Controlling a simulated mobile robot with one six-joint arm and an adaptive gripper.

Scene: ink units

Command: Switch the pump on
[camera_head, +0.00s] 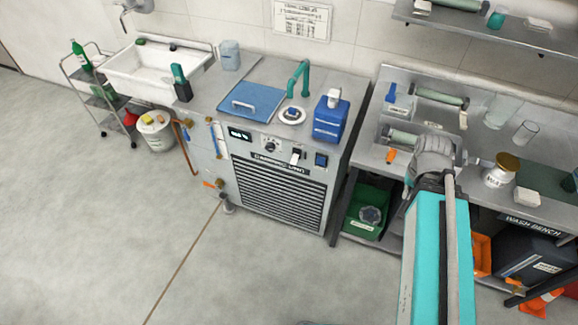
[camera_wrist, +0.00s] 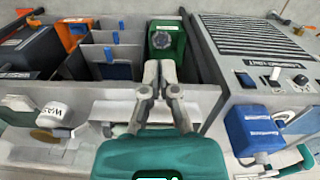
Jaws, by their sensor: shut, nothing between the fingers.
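The grey unit (camera_head: 268,195) with a louvred front stands left of my arm in the head view. Its sloped panel holds a small display (camera_head: 239,134), a round knob (camera_head: 271,145), a white-and-black switch (camera_head: 295,157) and a dark blue switch (camera_head: 321,160). Which control belongs to the pump, and the switch positions, are too small to tell. In the wrist view, upside down, the panel is at right, with the dark switch (camera_wrist: 246,80) and the knob (camera_wrist: 300,79). My gripper (camera_wrist: 160,68) is shut and empty, over the bench edge, apart from the panel.
A blue container (camera_head: 330,118) and a blue lid (camera_head: 251,102) are on the unit's top. The wash bench (camera_head: 465,125) at right holds rollers, glasses and a tin (camera_head: 501,170). A green crate (camera_head: 367,212) sits below it. The floor before the unit is clear.

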